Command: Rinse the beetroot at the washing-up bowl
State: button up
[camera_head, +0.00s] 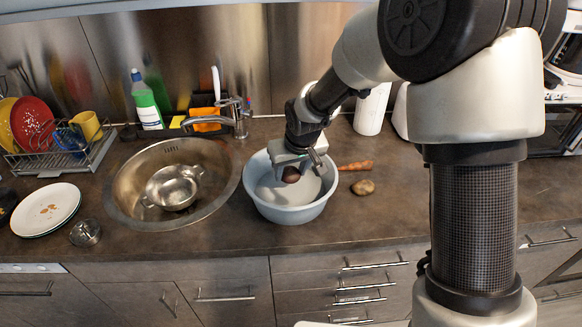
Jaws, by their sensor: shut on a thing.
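My gripper (298,168) is over the light blue washing-up bowl (288,215), which stands on the dark counter to the right of the sink. The gripper points down and is shut on the dark red-brown beetroot (291,175). The beetroot shows inside the bowl's outline; I cannot tell if it touches the water or the bowl's bottom. The gripper hides part of the beetroot and the bowl's back rim.
A carrot (356,166) and a potato (363,187) lie right of the bowl. The round sink (125,190) holds a metal colander (173,188); its faucet (237,118) stands behind. A plate (46,210), a glass (86,233) and a dish rack (62,158) are left. A white cylinder (371,110) stands behind.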

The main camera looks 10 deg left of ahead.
aim_at(291, 173)
jog(key=shift+f+b, duration=1.75)
jog(key=shift+f, duration=1.35)
jog(key=shift+r+p, duration=3.9)
jog(key=shift+r, duration=2.3)
notch_tip(291, 173, up, 4)
jog(key=shift+f+p, duration=0.1)
jog(key=shift+p, duration=1.05)
